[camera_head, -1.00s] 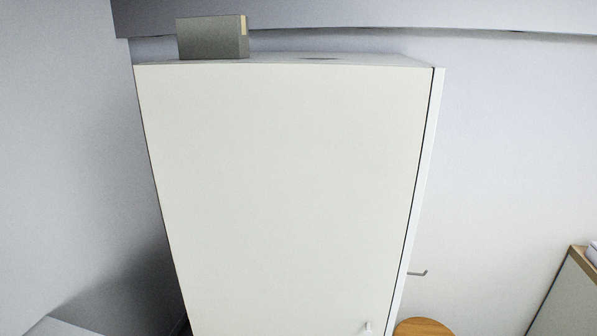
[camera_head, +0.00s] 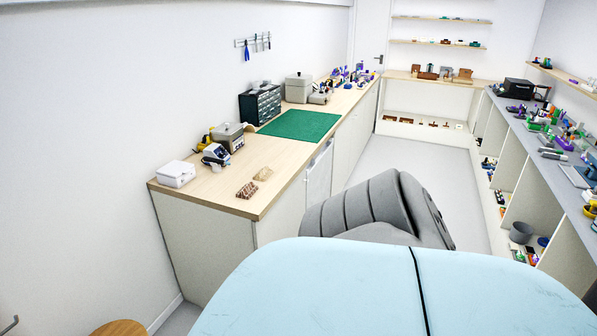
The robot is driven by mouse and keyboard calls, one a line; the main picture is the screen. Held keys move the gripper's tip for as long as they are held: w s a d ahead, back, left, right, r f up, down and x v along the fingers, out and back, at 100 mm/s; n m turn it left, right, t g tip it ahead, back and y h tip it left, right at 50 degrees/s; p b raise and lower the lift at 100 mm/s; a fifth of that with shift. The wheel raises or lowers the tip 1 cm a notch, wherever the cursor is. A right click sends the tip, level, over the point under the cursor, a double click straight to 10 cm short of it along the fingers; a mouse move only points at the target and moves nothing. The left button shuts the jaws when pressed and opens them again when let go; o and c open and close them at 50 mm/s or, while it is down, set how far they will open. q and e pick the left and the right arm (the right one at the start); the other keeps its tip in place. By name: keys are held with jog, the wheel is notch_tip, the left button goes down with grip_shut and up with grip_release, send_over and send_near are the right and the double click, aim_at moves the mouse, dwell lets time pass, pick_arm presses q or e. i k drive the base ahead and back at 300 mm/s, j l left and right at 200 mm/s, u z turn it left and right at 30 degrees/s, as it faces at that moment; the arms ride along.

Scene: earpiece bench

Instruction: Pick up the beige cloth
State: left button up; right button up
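A small beige piece that looks like the beige cloth (camera_head: 263,174) lies on the wooden worktop (camera_head: 215,187) at the left, near its front edge. A reddish-brown patterned piece (camera_head: 247,190) lies just in front of it, a little to the left. Both are small in the view, so their texture is hard to tell. Neither of my grippers shows in the head view.
A white box (camera_head: 176,174) and small devices stand behind the cloth. A green mat (camera_head: 300,124) lies farther along the worktop. A grey padded object (camera_head: 365,208) and a large light-blue surface (camera_head: 310,285) fill the foreground. Open floor (camera_head: 420,165) lies beyond.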

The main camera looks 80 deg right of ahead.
aim_at(262, 174)
jog(key=z, duration=2.3)
jog(key=u, duration=1.75)
jog(key=z, duration=1.8)
jog(key=i+z, duration=0.25)
jog(key=i, duration=1.05)
